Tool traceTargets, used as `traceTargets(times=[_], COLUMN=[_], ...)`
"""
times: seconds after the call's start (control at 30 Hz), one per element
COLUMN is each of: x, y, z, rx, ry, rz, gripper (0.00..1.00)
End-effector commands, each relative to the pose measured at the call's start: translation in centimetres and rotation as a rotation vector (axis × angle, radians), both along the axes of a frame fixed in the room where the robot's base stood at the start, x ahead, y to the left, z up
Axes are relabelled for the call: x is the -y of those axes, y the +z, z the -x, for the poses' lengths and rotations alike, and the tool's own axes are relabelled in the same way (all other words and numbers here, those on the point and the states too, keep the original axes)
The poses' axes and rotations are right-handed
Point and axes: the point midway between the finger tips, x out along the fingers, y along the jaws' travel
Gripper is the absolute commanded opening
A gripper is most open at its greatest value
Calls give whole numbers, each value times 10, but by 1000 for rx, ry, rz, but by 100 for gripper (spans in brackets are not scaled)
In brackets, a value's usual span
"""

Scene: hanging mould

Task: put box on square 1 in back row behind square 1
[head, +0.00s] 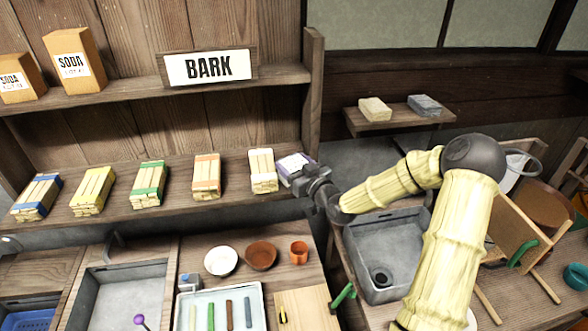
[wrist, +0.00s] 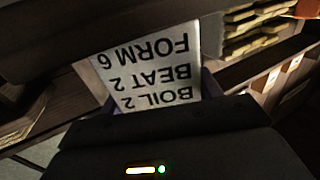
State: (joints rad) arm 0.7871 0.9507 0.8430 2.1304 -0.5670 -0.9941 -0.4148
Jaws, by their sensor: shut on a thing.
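My gripper (head: 303,176) is at the right end of the long wooden shelf, just right of the white-banded bundle. It is shut on a purple-edged box (head: 293,162) with a white label. In the wrist view the label (wrist: 145,65) on the box reads, upside down, "BOIL 2, BEAT 2, FORM 6". Whether the box touches the shelf (head: 225,205) is hard to tell. I cannot make out numbered squares or a back row in either view.
Bundles with white (head: 263,172), orange (head: 206,176), green (head: 149,185), yellow (head: 93,191) and blue (head: 37,197) bands line the shelf. A wooden post (head: 313,90) stands behind my gripper. A grey sink (head: 385,245) lies below my arm.

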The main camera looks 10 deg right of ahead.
Motion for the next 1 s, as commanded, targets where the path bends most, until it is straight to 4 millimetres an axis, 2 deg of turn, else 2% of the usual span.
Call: traceTargets(times=[0.27,0.77,1.0], x=[1,1,0], y=[13,86,100], z=[0,0,0], rx=[4,6,1], ry=[-1,-3,-1], rz=[3,3,0], gripper=[32,32,32])
